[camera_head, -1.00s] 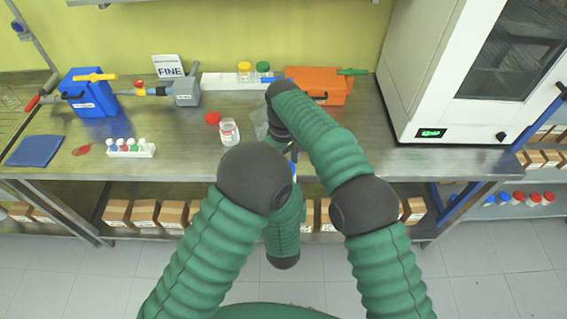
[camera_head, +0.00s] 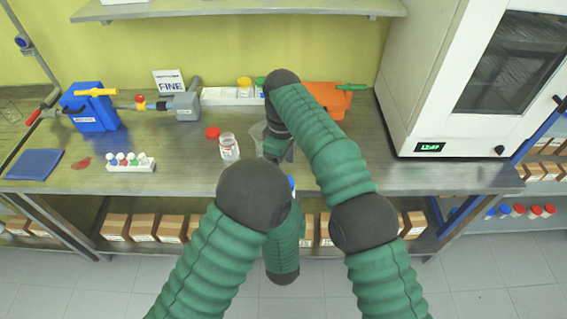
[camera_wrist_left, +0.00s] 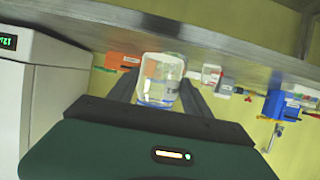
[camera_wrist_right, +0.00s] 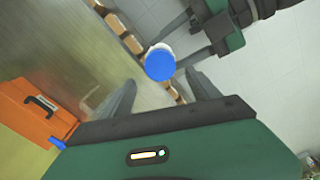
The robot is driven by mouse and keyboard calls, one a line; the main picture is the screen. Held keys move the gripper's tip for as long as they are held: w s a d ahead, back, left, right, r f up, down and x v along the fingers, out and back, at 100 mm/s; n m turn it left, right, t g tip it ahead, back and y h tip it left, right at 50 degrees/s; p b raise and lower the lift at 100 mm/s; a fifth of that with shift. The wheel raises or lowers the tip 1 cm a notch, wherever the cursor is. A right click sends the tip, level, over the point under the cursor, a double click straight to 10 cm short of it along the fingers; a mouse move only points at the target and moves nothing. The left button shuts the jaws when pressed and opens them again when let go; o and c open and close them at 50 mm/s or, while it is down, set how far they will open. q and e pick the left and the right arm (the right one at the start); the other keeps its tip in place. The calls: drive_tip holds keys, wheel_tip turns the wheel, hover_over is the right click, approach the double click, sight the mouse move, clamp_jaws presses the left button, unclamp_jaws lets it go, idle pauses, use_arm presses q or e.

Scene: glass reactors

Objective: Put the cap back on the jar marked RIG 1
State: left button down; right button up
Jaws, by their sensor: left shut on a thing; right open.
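A clear jar with a blue cap (camera_head: 291,184) shows partly in the head view, just off the bench's front edge. My left gripper (camera_wrist_left: 160,94) is shut on this jar (camera_wrist_left: 160,70), whose clear liquid shows in the left wrist view. The right wrist view shows the blue cap (camera_wrist_right: 160,65) face-on, on the jar. My right gripper (camera_head: 280,154) is open and empty; its fingers (camera_wrist_right: 160,80) are apart, pointing towards the cap. An uncapped clear jar (camera_head: 229,149) with a red-and-white label stands on the bench beside a loose red cap (camera_head: 212,132). Its label is unreadable.
A clear vessel (camera_head: 257,131) stands close to my right gripper. An orange case (camera_head: 327,98), a white rack (camera_head: 220,97) and a FINE sign (camera_head: 170,82) are behind. A vial rack (camera_head: 131,165) is left. The bench right of my right arm (camera_head: 400,174) is clear.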

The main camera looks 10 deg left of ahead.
drive_tip(key=n, duration=0.1)
drive_tip(key=r+n, duration=0.1)
drive_tip(key=n, duration=0.1)
drive_tip(key=r+n, duration=0.1)
drive_tip(key=n, duration=0.1)
drive_tip(key=shift+d, duration=0.1)
drive_tip(key=shift+f, duration=0.1)
wheel_tip(320, 180, down, 8)
idle(0.3)
drive_tip(key=c, duration=1.5)
drive_tip(key=shift+o, duration=0.2)
drive_tip(key=m, duration=0.6)
drive_tip(key=shift+m, duration=0.3)
drive_tip(key=shift+w, duration=0.1)
